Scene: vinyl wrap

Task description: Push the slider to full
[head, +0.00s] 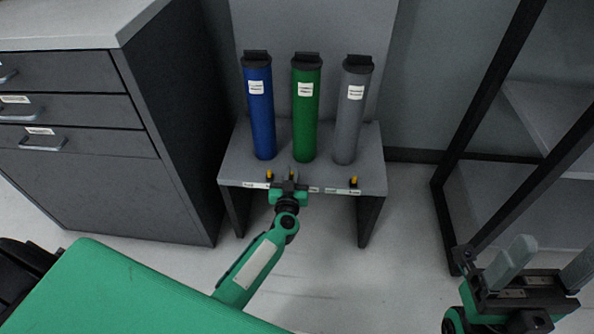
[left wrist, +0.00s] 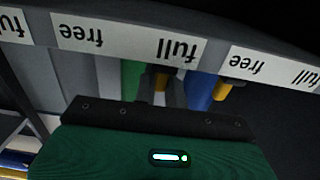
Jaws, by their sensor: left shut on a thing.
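A grey stand (head: 235,160) holds upright blue (head: 261,110), green (head: 305,115) and grey (head: 351,120) tubes. Yellow slider knobs line its front; one is left of my gripper (head: 269,174) and one is under the grey tube (head: 353,181). My left gripper (head: 291,177) is shut on the middle slider. In the left wrist view, that slider's yellow knob (left wrist: 161,79) sits between the fingers, near the "full" end of the upside-down middle label (left wrist: 130,38). The blue tube's slider (left wrist: 223,91) is right of it, near "free". My right gripper (head: 547,268) is open and empty.
A dark drawer cabinet (head: 75,150) stands left of the stand. A black-framed shelf (head: 480,110) stands at the right, close behind my right gripper. The floor (head: 400,230) between stand and shelf is clear.

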